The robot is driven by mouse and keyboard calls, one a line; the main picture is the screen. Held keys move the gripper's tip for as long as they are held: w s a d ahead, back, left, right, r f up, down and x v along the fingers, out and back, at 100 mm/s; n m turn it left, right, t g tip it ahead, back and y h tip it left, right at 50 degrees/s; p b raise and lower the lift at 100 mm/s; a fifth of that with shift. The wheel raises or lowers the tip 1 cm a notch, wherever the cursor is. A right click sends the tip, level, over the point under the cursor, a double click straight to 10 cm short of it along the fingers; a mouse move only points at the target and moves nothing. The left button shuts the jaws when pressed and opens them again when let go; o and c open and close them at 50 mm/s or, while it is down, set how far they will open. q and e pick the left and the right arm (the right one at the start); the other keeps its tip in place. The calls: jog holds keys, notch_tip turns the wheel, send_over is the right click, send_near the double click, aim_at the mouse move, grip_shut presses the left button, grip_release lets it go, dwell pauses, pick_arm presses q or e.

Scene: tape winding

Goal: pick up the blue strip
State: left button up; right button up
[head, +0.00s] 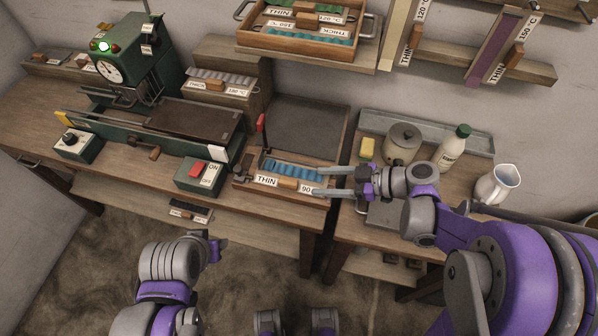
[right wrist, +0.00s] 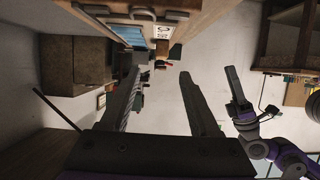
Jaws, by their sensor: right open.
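The blue strip (head: 284,169) is a ribbed strip on the table at centre, with a white label reading THIN and 90 and a small wooden block (head: 288,183) along its front. In the right wrist view a blue surface (right wrist: 130,36) beside a white label appears at the top, likely the same strip. My right gripper (head: 317,180) is open, its fingers pointing left at the strip's right end, with nothing seen between them. Whether it touches the strip cannot be told. My left gripper (right wrist: 238,90) shows at the right of the wrist view; its jaw state is unclear.
A dark tray (head: 305,124) lies behind the strip. A red-topped switch box (head: 197,178) and a green machine (head: 135,62) stand left. A yellow block (head: 367,148), a lidded pot (head: 403,142), a bottle (head: 453,148) and a white jug (head: 498,184) stand right, near my right arm.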

aim_at(292, 182)
jog(key=x, duration=1)
jog(key=shift+a+f, duration=0.1)
jog(key=shift+a, duration=0.15)
jog(key=shift+s, duration=0.1)
grip_shut()
